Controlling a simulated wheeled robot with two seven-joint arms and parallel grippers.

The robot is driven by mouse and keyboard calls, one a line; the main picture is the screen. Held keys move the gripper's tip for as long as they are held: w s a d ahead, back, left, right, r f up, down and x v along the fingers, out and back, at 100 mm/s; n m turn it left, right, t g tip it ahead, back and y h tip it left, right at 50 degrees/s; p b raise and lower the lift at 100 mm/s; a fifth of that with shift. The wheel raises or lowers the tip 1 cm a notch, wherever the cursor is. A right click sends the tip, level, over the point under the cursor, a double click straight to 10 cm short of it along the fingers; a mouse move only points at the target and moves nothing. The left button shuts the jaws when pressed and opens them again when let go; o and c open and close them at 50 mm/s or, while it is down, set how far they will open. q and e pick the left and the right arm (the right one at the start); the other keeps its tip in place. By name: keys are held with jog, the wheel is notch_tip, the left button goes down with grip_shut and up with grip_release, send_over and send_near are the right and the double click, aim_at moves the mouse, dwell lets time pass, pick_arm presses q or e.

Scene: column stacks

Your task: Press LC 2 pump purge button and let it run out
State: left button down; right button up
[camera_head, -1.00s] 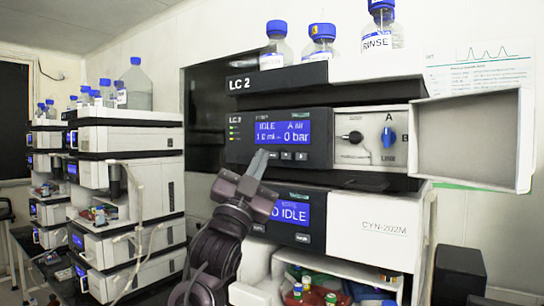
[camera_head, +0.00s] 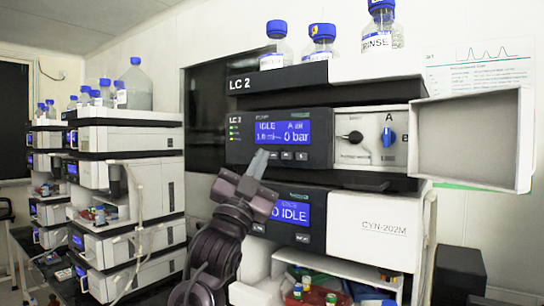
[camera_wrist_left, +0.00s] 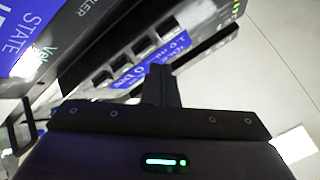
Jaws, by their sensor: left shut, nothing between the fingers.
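A short row of dark buttons (camera_head: 287,156) lies under the screen. It also shows in the left wrist view (camera_wrist_left: 122,70). My left gripper (camera_head: 261,156) is shut and empty, its fingertips just left of the leftmost visible button. In the left wrist view the fingertips (camera_wrist_left: 160,72) point toward the button row near the module's edge. I cannot tell whether they touch the panel. The button labels are too small to read. My right gripper is not in view.
An open door panel (camera_head: 472,140) sticks out at the right. Capped bottles (camera_head: 320,45) stand on top. Below is another module with an IDLE screen (camera_head: 290,211). Another instrument stack (camera_head: 125,140) stands left.

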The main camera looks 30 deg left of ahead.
pick_arm(q)
jog(key=shift+w, duration=0.1)
jog(key=shift+w, duration=0.35)
jog(key=shift+w+d, duration=0.1)
jog(key=shift+w, duration=0.3)
dwell(0.8)
jog(key=shift+s, duration=0.85)
jog(key=s, duration=0.1)
jog(key=s+b, duration=0.1)
jog(key=s, duration=0.3)
jog(key=shift+a, duration=0.3)
